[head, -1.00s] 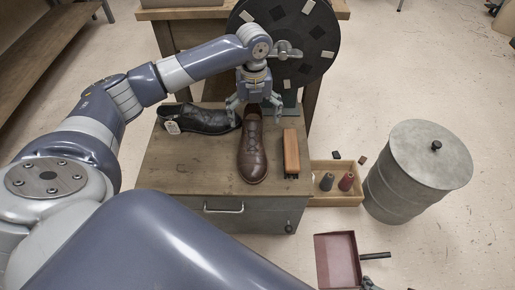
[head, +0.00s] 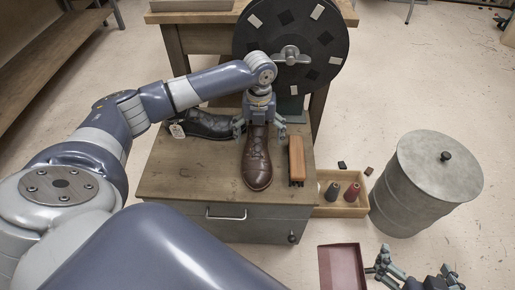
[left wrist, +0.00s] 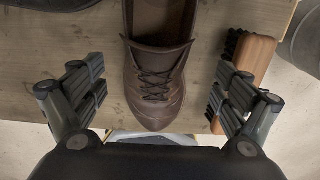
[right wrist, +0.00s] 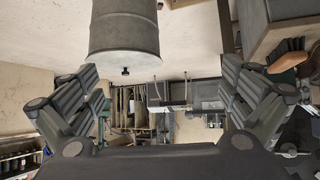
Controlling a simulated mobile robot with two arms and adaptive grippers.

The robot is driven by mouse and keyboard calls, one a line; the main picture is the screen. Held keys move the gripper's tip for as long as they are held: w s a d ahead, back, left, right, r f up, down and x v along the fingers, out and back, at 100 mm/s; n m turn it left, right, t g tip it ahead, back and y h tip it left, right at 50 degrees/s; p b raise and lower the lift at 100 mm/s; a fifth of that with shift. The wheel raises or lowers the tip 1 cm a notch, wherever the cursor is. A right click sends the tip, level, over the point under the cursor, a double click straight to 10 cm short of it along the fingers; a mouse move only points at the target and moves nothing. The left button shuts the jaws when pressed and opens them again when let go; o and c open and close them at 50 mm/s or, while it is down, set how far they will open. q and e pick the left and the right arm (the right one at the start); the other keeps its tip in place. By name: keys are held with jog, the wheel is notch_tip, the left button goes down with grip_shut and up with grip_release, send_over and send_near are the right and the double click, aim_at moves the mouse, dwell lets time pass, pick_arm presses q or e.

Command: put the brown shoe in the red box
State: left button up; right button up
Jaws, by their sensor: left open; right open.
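The brown shoe (head: 257,165) stands on the cabinet top with its toe toward the front edge. My left gripper (head: 259,131) is open, with its fingers on either side of the shoe. The left wrist view shows the shoe's laced front (left wrist: 155,85) between the spread fingers, with gaps on both sides. The red box (head: 342,268) is an open, dark red box at the bottom of the head view, partly cut off. My right gripper (head: 412,268) is open and empty, just right of the red box; whether they touch is unclear.
A black shoe (head: 208,125) with a tag lies left of the brown shoe. A wooden brush (head: 296,160) lies close on its right. A wooden tray (head: 341,210) with thread spools and a metal drum (head: 425,185) stand right of the cabinet (head: 175,178). A large dark wheel (head: 290,35) stands behind.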

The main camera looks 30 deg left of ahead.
aim_at(257, 145)
pick_arm(q)
jog(key=f, duration=0.1)
jog(key=f+b, duration=0.1)
jog(key=f, duration=0.1)
jog(key=f+b, duration=0.1)
jog(key=shift+s+a+f, duration=0.2)
jog(key=shift+s+f, duration=0.05)
jog(key=shift+f, duration=0.2)
pick_arm(e)
jog(key=w+a+r+t+y, duration=0.1)
jog(key=w+a+r+t, duration=0.1)
jog(key=w+r+t, duration=0.3)
notch_tip(257, 145, up, 4)
jog(key=shift+a+r+t+y, duration=0.1)
jog(key=shift+a+t+y, duration=0.25)
jog(key=shift+t+y, duration=0.05)
jog(key=shift+w, duration=0.1)
pick_arm(q)
jog(key=c, duration=1.6)
jog(key=shift+c, duration=0.2)
jog(key=shift+r, duration=0.2)
